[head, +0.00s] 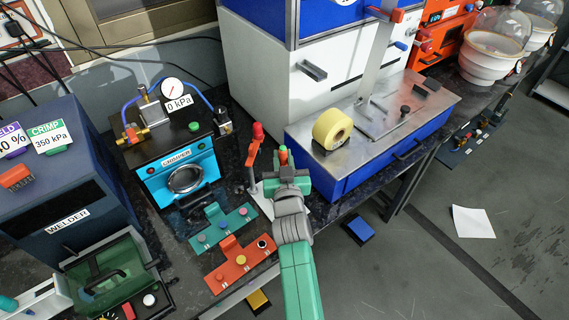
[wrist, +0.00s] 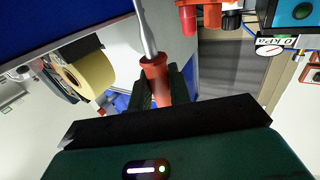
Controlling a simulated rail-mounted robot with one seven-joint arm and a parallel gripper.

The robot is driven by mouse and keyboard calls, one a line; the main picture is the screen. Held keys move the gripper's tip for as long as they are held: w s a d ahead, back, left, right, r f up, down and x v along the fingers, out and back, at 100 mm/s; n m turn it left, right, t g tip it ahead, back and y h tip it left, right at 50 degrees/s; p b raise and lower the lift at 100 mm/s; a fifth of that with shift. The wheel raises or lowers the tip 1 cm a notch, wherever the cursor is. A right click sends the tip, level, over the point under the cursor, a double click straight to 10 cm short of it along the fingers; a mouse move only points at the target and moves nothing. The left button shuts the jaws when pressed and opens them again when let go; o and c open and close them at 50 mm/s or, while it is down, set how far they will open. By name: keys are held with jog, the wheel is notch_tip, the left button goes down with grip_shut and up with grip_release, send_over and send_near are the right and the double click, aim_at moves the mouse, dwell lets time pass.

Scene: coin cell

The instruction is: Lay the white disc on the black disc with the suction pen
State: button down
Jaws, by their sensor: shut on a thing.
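My gripper (head: 287,172) is shut on the suction pen, whose red-orange handle (wrist: 155,78) stands between the dark fingers in the wrist view. Its thin grey shaft runs away from the fingers; its tip cannot be made out. In the head view only the pen's small orange end (head: 283,155) shows. A black disc (head: 262,244) with a pale centre sits at the right end of the orange plate (head: 227,258). A small white round thing (head: 149,299) lies at lower left by the green-lidded box; I cannot tell if it is the white disc.
A teal plate (head: 211,238) with several coloured spots lies beyond the orange one. A red-topped stand (head: 254,160) is close left of my gripper. The blue crimper (head: 182,170) stands behind. A yellow tape roll (head: 332,128) sits on the metal-topped blue bench at right.

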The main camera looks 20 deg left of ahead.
jog(key=shift+f+b, duration=2.5)
jog(key=shift+f, duration=0.5)
jog(key=shift+f, duration=0.3)
jog(key=shift+r, duration=0.1)
jog(key=shift+r+p, duration=2.55)
jog(key=shift+r, duration=0.6)
